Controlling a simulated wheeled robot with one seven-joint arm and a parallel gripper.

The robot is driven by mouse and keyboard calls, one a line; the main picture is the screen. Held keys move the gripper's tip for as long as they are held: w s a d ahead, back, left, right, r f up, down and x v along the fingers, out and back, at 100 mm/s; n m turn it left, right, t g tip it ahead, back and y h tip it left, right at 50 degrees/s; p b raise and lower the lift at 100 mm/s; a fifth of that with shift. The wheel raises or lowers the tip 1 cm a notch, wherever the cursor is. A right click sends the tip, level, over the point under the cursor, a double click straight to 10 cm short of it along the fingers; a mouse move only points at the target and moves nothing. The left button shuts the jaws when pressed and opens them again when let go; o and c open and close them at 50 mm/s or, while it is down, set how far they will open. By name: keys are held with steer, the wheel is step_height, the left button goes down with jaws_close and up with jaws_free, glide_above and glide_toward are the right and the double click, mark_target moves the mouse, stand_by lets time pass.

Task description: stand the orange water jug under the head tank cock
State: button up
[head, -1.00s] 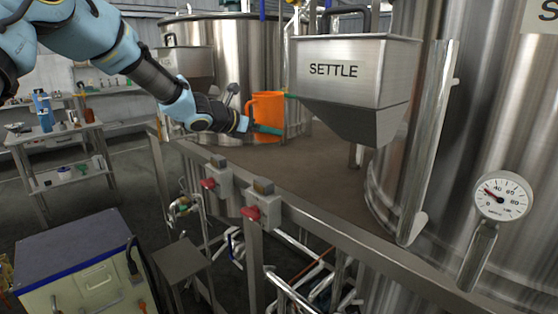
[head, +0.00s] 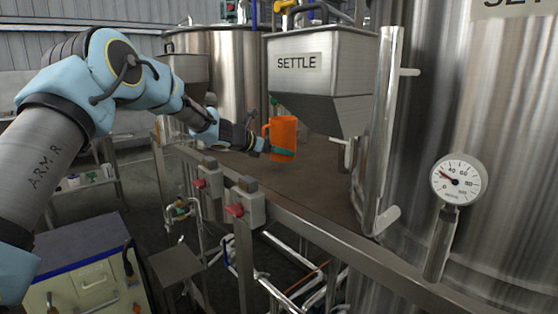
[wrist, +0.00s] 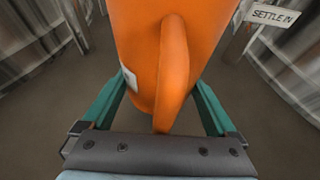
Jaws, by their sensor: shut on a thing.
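The orange water jug (head: 284,134) is upright in the head view, over the brown deck beside the SETTLE hopper. In the wrist view the jug (wrist: 200,35) fills the upper middle, its handle towards the camera. My gripper (head: 277,151) has its green fingers closed on either side of the jug. They also show in the wrist view (wrist: 155,105). Whether the jug's base touches the deck I cannot tell. No cock that I can surely call the head tank's shows.
The steel SETTLE hopper (head: 325,85) hangs close to the right of the jug. A large steel tank (head: 225,75) stands behind. A metal rail (head: 300,251) edges the brown deck (head: 315,205) in front. A dial gauge (head: 456,180) sits at the right.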

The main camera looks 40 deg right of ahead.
mark_target(273, 157)
steer(key=shift+f, duration=1.55)
steer(key=shift+f, duration=0.15)
steer(key=o, duration=1.1)
steer(key=shift+c, duration=0.2)
steer(key=b+v, duration=0.4)
steer(key=v, duration=0.8)
steer(key=shift+r, duration=0.2)
steer(key=shift+a, duration=0.1)
